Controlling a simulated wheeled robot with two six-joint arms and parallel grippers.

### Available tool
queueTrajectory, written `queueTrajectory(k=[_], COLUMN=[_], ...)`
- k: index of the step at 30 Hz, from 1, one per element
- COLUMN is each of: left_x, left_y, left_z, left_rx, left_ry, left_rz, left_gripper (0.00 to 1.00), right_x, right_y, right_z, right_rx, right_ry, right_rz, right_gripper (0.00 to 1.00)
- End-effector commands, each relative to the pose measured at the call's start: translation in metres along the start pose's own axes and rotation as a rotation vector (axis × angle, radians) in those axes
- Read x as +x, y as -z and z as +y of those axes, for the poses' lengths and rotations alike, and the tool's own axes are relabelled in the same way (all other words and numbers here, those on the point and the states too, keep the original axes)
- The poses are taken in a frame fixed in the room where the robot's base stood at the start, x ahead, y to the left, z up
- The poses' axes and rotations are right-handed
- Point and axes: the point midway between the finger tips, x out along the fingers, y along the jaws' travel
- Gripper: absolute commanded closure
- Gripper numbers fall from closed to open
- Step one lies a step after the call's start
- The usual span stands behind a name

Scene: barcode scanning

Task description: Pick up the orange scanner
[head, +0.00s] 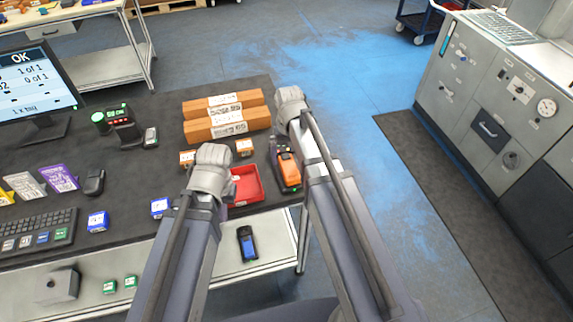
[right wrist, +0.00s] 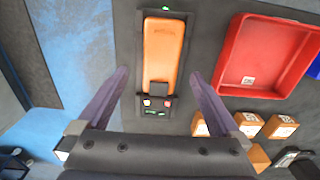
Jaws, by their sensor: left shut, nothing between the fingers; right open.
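The orange scanner (head: 289,172), orange and black, lies near the right edge of the dark tabletop, just right of the red tray. In the right wrist view the scanner (right wrist: 163,52) lies lengthwise, with its small coloured buttons toward me. My right gripper (right wrist: 159,76) is open, with one finger to each side of the scanner and nothing held. Its fingers look apart from the scanner; their height above it is hard to tell. In the head view my right gripper (head: 290,103) shows only from behind. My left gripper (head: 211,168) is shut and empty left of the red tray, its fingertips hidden.
The red tray (right wrist: 231,78) is close beside the scanner, with several small orange boxes (right wrist: 281,126) near it. Two long cartons (head: 227,122) lie behind. A monitor (head: 38,85) and keyboard (head: 38,232) are at left. Floor (head: 345,110) lies beyond the table's right edge.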

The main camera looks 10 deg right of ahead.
Motion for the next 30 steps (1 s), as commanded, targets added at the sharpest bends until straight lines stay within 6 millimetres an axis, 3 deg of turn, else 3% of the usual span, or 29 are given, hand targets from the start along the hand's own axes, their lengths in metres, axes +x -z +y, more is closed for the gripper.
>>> queueTrajectory(k=[1,9,18,30], left_x=[0.011,0.042,0.042,0.042], left_y=[0.001,0.003,0.003,0.003], left_z=[0.001,0.004,0.004,0.004], left_rx=[0.0,0.0,0.0,0.0], left_ry=[0.0,0.0,0.0,0.0], left_rz=[0.0,0.0,0.0,0.0], left_gripper=[1.0,1.0,1.0,1.0], right_x=[0.011,0.042,0.042,0.042], right_y=[-0.002,-0.004,-0.004,-0.004], right_z=[0.0,-0.001,-0.001,-0.001], right_rx=[0.0,0.0,0.0,0.0], right_ry=[0.0,0.0,0.0,0.0], right_rz=[0.0,0.0,0.0,0.0], right_gripper=[0.0,0.0,0.0,0.44])
